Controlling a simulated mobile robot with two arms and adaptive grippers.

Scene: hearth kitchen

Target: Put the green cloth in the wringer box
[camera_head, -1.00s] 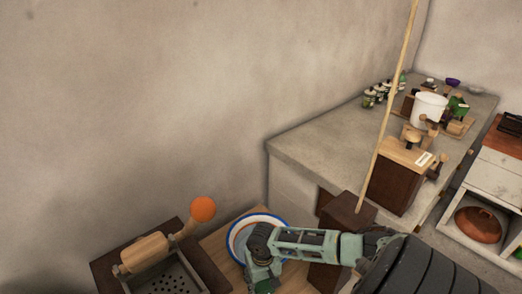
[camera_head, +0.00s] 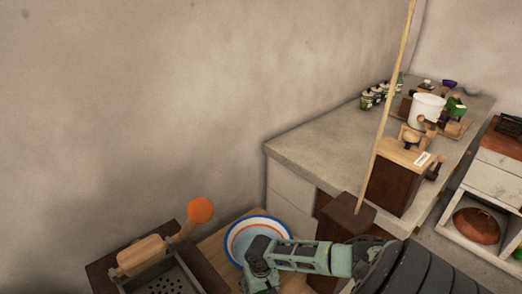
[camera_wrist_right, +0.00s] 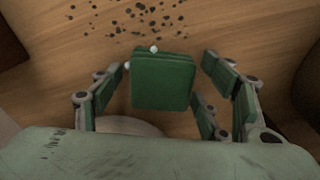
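The green cloth (camera_wrist_right: 163,82) looks like a thick folded square in the right wrist view, above or on a wooden surface. My right gripper (camera_wrist_right: 164,66) is open, with a finger on each side of the cloth and small gaps between. In the head view my right gripper (camera_head: 260,280) is at the bottom edge, over the front of the white bowl, its fingertips cut off. The wringer box (camera_head: 207,274) is dark wood at the lower left, with a pale wooden roller (camera_head: 142,254), a perforated grey floor and an orange knob (camera_head: 200,210). My left gripper is out of view.
A white bowl with blue and orange rings (camera_head: 237,231) stands right of the wringer box. Dark specks (camera_wrist_right: 140,15) lie on the wood. A dark post with a pale pole (camera_head: 384,120) rises behind my right arm. A counter (camera_head: 320,150) extends back right.

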